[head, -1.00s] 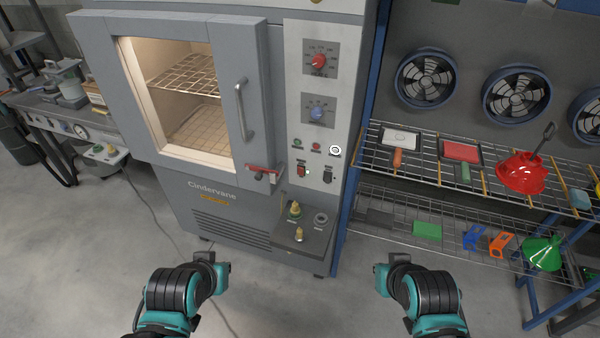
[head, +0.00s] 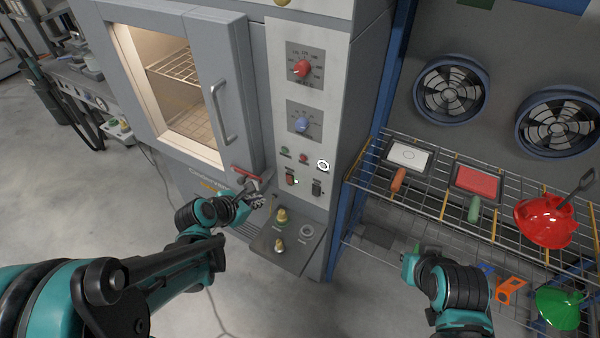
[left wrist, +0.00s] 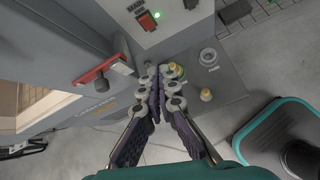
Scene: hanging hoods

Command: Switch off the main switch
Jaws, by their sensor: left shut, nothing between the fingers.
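The main switch (head: 291,180) is a small red rocker on the oven's light control panel, with a lit green lamp just right of it. In the left wrist view the red main switch (left wrist: 146,21) shows at the top under a "MAIN" label. My left gripper (head: 257,200) is shut and empty, in front of the panel, below and left of the switch, apart from it. In the left wrist view its fingers (left wrist: 158,74) are together, pointing up toward the panel. My right arm's end (head: 412,262) is low at right; its fingers cannot be made out.
A red door latch handle (head: 246,173) sits close above my left gripper. A ledge with brass fittings (head: 282,215) juts out below the panel. A black switch (head: 317,188) is right of the main switch. Wire shelves (head: 430,200) with tools stand at right.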

